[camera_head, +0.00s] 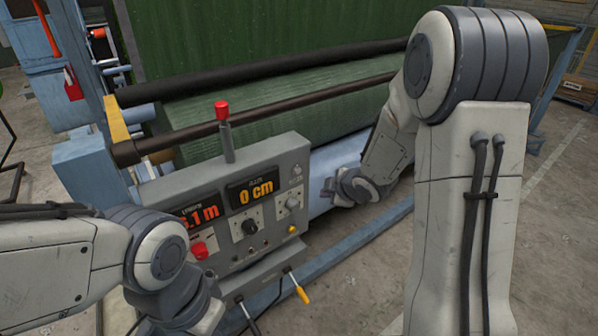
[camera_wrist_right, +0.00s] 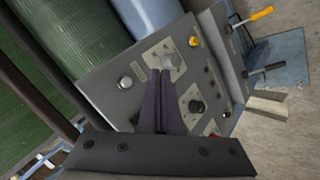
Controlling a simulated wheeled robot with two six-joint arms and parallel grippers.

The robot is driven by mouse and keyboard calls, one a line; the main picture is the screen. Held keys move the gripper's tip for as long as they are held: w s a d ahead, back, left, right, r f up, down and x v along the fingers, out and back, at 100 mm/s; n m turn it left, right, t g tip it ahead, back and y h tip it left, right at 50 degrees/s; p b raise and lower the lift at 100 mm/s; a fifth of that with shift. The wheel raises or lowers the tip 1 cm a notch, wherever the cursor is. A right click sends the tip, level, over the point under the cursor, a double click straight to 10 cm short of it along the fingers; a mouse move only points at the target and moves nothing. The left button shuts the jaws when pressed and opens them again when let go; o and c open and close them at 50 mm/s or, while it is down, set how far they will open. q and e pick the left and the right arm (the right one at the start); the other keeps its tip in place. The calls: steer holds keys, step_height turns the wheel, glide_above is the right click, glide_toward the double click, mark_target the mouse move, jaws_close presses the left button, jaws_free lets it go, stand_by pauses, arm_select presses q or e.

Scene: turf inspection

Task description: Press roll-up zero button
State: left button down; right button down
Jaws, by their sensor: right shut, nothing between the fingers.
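The grey control panel (camera_head: 222,215) stands in the middle of the head view, with two lit displays reading "6.1 m", partly covered, and "0 cm". It carries a red button (camera_head: 200,250), a black knob (camera_head: 250,227), a silver knob (camera_head: 292,202) and a yellow button (camera_head: 292,229). A round pale button (camera_wrist_right: 125,82) shows in the right wrist view; I cannot read which control is roll-up zero. My right gripper (camera_head: 330,194) is shut and empty, just right of the panel. In the right wrist view its fingers (camera_wrist_right: 160,78) overlap the panel face; contact is unclear. My left gripper's fingers are not visible.
A red-topped lever (camera_head: 222,112) rises above the panel. A yellow-handled lever (camera_head: 300,292) sticks out below it. Dark rollers (camera_head: 270,65) and green turf (camera_head: 290,115) lie behind. A blue frame rail (camera_head: 350,240) crosses the concrete floor.

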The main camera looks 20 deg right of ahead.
mark_target(298, 171)
steer(key=w+a+p, duration=0.1)
steer(key=w+a, duration=0.2)
steer(key=w, duration=0.5)
steer(key=shift+s, duration=0.1)
stand_by(1.9)
steer(key=shift+w+a, duration=0.15)
steer(key=shift+w, duration=0.25)
steer(key=shift+w+a+p, duration=0.15)
steer(key=shift+w+p, duration=0.3)
steer(key=shift+w, duration=0.05)
stand_by(0.6)
stand_by(0.4)
steer(key=shift+s+d+b, duration=0.3)
steer(key=shift+s, duration=0.55)
